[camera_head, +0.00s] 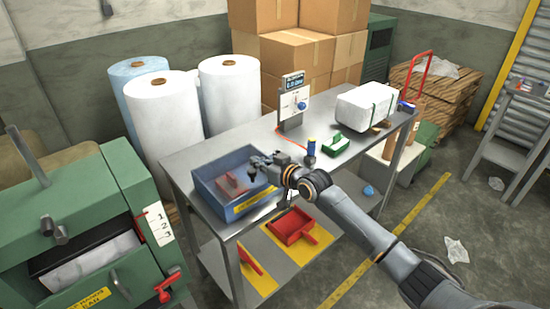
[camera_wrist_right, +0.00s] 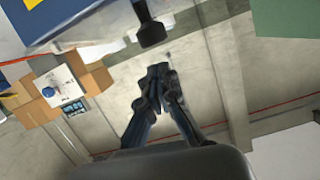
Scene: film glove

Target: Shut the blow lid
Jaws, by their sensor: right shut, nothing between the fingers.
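I cannot tell for sure which part is the blow lid. The green machine (camera_head: 125,180) at the left has a dark front opening with a pale sheet in it, a 1-2-3 label, a red handle (camera_head: 168,287) and dark knobs. My right gripper (camera_head: 254,168) is shut and empty, above the right side of the blue bin (camera_head: 218,206). In the right wrist view its fingers (camera_wrist_right: 158,72) are together, with a dark knob-like part (camera_wrist_right: 150,24) close beyond them. My left gripper is not in view.
The metal table (camera_head: 185,160) holds the bin with a red piece inside, a gauge stand (camera_head: 294,100), a green tool (camera_head: 335,145) and a white wrapped bundle (camera_head: 362,106). A red tray (camera_head: 292,227) is on the lower shelf. White rolls (camera_head: 228,95) and cartons stand behind.

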